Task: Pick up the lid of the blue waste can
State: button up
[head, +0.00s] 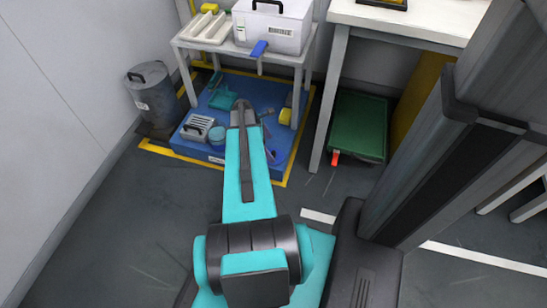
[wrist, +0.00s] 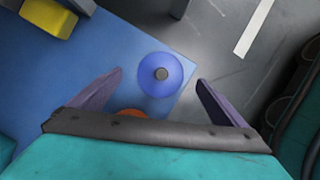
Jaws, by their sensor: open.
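In the wrist view a round blue lid (wrist: 148,84) with a small grey knob (wrist: 161,74) is seen from above, near the edge of the blue mat. The body of the can is hidden beneath it. My gripper (wrist: 159,78) is open, with one finger to each side of the lid in the picture and nothing held. I cannot tell the height gap between fingertips and lid.
A grey lidded bin (head: 152,95) stands left of the blue mat (head: 180,148). A white table (head: 212,45) stands over the mat, its legs close to my gripper. An orange thing (wrist: 131,112) shows below the lid. A green crate (head: 357,125) stands at right.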

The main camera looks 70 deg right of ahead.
aim_at(273, 152)
jog(key=shift+s+f, duration=0.1)
jog(key=shift+f, duration=0.1)
jog(key=shift+b+x, duration=1.15)
jog(key=shift+x, duration=0.55)
jog(key=shift+b+x, duration=0.35)
jog(key=shift+x, duration=0.5)
jog(key=shift+a, duration=0.1)
jog(key=shift+c, duration=0.3)
jog(key=c, duration=1.1)
